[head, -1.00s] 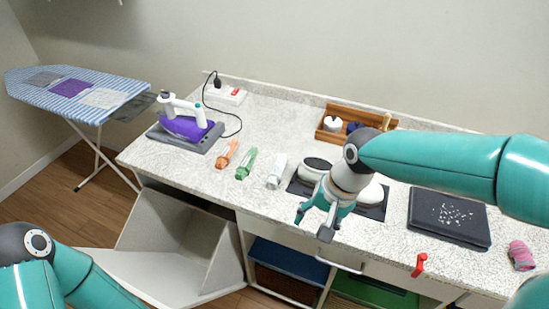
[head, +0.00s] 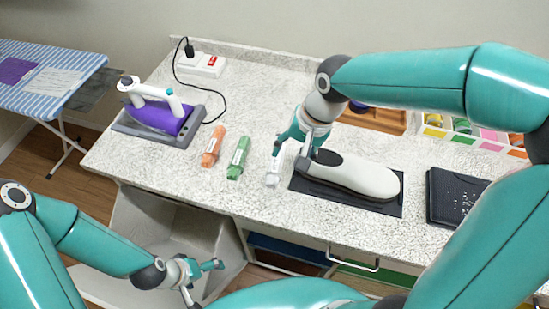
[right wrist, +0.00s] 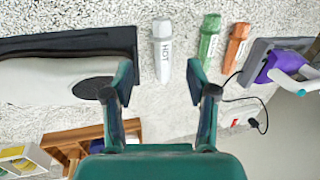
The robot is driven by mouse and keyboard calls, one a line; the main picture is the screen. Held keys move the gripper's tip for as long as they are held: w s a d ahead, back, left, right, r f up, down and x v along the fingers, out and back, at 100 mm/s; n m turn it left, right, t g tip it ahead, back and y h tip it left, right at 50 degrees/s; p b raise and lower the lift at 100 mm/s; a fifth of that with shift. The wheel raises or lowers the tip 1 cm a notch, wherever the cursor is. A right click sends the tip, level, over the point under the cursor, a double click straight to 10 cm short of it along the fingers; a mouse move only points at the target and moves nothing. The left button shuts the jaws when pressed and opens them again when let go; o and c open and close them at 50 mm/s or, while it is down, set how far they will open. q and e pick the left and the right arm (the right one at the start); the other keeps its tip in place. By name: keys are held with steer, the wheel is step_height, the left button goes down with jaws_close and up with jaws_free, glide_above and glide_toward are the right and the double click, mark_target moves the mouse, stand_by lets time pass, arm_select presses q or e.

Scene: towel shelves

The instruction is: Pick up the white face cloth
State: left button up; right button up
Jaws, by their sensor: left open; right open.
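A flat white cloth (head: 52,82) lies on the striped ironing board at the far left, beside a purple cloth (head: 15,70). Both grippers are well away from it. My left gripper (head: 204,282) is open and empty, low in front of the counter.
Orange (head: 213,150) and green (head: 238,157) marker-like items lie left of the white one. A purple iron (head: 170,118) stands further left with its cord behind. The shoe-shaped object (head: 350,175) lies on a dark mat. A dark folder (head: 450,197) is at right.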

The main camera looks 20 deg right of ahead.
mark_target(275, 178)
steer(key=b+x, duration=0.1)
steer(key=x, duration=0.2)
steer(key=b+x, duration=0.2)
steer(key=x, duration=0.2)
steer(key=b+x, duration=0.2)
steer(key=x, duration=0.1)
steer(key=shift+w+f, duration=0.3)
steer(key=shift+w, duration=0.1)
steer(key=b+x, duration=0.3)
steer(key=x, duration=0.1)
steer(key=shift+f, duration=0.4)
steer(key=c, duration=0.9)
